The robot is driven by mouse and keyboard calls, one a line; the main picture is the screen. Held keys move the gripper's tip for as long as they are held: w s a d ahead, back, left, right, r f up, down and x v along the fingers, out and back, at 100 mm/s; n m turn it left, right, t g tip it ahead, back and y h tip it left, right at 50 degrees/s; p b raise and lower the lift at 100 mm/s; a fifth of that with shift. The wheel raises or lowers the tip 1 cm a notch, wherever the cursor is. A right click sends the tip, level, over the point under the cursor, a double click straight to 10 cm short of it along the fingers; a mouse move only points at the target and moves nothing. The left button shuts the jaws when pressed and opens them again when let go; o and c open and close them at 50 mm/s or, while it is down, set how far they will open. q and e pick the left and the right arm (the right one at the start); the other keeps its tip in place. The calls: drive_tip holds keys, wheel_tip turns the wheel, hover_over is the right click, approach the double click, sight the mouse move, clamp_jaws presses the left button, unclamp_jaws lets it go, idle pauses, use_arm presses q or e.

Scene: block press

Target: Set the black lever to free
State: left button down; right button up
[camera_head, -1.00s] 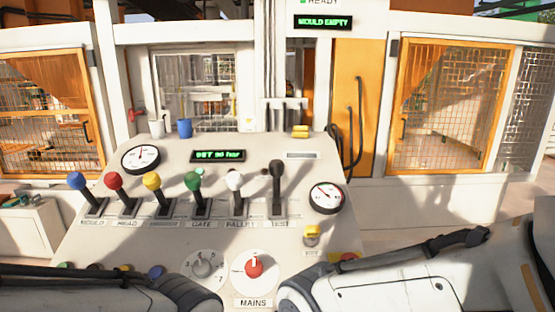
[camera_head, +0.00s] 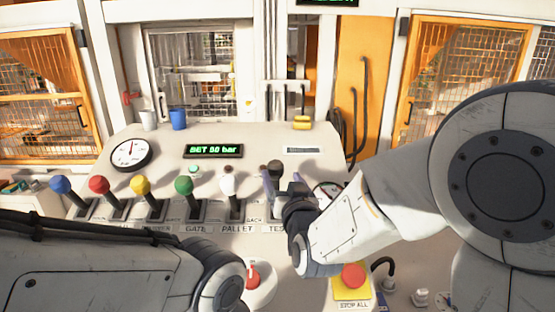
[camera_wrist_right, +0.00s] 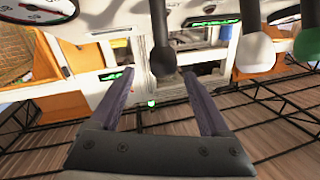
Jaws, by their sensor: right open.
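The black lever (camera_head: 275,167) is the rightmost in the row of levers, above the label TEST. Its knob shows in the head view, while its shaft is mostly hidden by my right gripper (camera_head: 283,181). In the right wrist view the black lever (camera_wrist_right: 162,55) stands in the gap between the tips of my open right gripper (camera_wrist_right: 158,76). I cannot tell whether a finger touches it. My left arm crosses the lower left of the head view, and its gripper is not seen.
The white lever (camera_head: 227,178) stands just left of the black one, with green (camera_head: 184,187), yellow (camera_head: 140,185), red and blue further left. A pressure gauge (camera_head: 327,190) is partly hidden beside my right gripper. A red stop button (camera_head: 353,275) and red mains knob (camera_head: 252,276) lie nearer.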

sight(273, 163)
drive_tip(key=p+x, duration=0.1)
drive_tip(key=x, duration=0.2)
drive_tip(key=p+x, duration=0.2)
drive_tip(key=x, duration=0.2)
drive_tip(key=shift+w+a+r, duration=0.1)
drive_tip(key=shift+a, duration=0.15)
drive_tip(key=shift+w+a+p, duration=0.1)
drive_tip(key=shift+w+p, duration=0.35)
drive_tip(key=shift+w, duration=0.25)
